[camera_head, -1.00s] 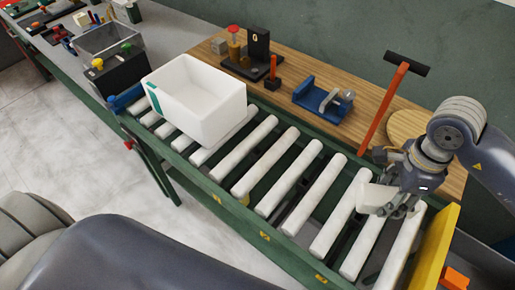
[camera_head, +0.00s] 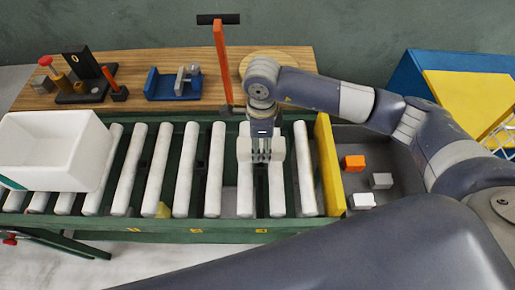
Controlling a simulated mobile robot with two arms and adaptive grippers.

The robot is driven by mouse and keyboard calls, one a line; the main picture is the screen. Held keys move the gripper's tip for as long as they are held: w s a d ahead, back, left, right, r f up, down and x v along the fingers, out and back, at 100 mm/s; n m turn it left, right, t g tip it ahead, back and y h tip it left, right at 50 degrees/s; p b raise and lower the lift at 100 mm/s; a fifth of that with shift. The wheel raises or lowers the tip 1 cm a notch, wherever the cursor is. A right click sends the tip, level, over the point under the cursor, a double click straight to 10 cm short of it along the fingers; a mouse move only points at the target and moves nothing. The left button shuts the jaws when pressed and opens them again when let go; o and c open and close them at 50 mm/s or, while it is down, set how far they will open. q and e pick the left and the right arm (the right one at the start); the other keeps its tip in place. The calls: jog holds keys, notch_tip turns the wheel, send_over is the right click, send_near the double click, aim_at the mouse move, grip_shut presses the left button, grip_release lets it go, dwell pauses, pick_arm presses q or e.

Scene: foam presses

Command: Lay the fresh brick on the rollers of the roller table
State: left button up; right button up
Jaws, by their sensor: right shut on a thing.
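My right gripper (camera_head: 261,157) is shut on a white brick (camera_head: 244,151), whose pale faces show on both sides of the fingers. The brick is over the right part of the roller table (camera_head: 215,232), above its white rollers (camera_head: 217,175). I cannot tell whether its underside touches the rollers. My left gripper is not in view.
A white open box (camera_head: 60,145) stands on the rollers at the left. A yellow end plate (camera_head: 329,165) closes the right end. Beyond it, a grey bin (camera_head: 400,170) holds an orange block (camera_head: 353,163) and small pale blocks. Rollers between box and brick are free.

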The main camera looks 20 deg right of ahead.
aim_at(261, 154)
jog(key=shift+f, duration=0.6)
notch_tip(261, 154, down, 2)
jog(key=shift+f+p, duration=0.15)
jog(key=shift+p, duration=0.45)
jog(key=shift+f, duration=0.35)
jog(key=shift+f, duration=0.1)
jog(key=shift+f+b, duration=0.15)
jog(key=shift+b, duration=0.15)
jog(key=o, duration=1.3)
